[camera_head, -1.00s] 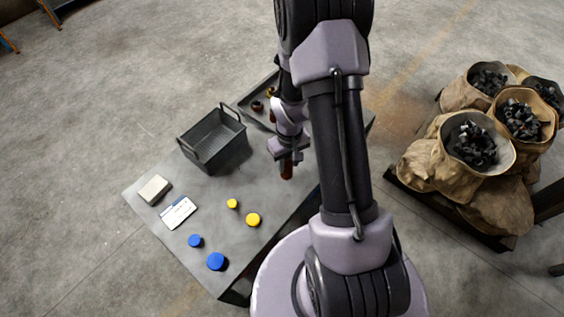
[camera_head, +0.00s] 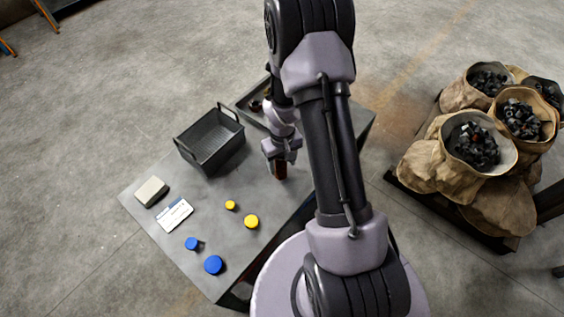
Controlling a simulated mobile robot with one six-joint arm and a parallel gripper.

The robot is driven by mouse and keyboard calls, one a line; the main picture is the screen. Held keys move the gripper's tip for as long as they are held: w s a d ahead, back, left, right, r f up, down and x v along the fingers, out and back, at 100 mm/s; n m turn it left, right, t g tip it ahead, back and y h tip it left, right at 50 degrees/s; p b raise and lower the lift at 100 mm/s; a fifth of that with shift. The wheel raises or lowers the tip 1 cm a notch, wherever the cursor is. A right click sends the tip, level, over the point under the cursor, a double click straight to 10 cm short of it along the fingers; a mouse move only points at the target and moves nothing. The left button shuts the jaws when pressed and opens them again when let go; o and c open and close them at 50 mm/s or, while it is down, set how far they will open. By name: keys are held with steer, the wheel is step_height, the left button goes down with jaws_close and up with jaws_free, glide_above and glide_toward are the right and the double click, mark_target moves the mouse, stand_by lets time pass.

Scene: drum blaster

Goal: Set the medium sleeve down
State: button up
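My gripper (camera_head: 280,163) points down over the grey table (camera_head: 225,185), right of the dark bin. A dark reddish-brown sleeve (camera_head: 281,172) stands upright between its fingers, and the gripper looks shut on it. I cannot tell whether the sleeve's bottom touches the table. Another small brownish piece (camera_head: 256,105) lies in the tray behind, partly hidden by my arm.
A dark handled bin (camera_head: 211,141) stands left of my gripper. A grey tray (camera_head: 243,108) is behind. Yellow discs (camera_head: 251,221) and blue discs (camera_head: 213,264), a white card (camera_head: 174,215) and a pale block (camera_head: 151,191) lie on the table. Sacks (camera_head: 473,150) stand at right.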

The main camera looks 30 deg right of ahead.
steer(key=s+a+r+m+t+p, duration=0.1)
steer(key=a+r+p, duration=0.15)
steer(key=r, duration=1.15)
steer(key=s+a+r+t+p, duration=0.1)
steer(key=a+r+p, duration=0.15)
steer(key=r, duration=1.15)
steer(key=s+a+r+m+t+y, duration=0.2)
steer(key=s+a+r+t, duration=0.1)
steer(key=s+a+r, duration=0.7)
steer(key=s+r, duration=0.2)
steer(key=s, duration=0.2)
steer(key=shift+s+a+r+m+t, duration=0.2)
steer(key=shift+a+m+t, duration=0.2)
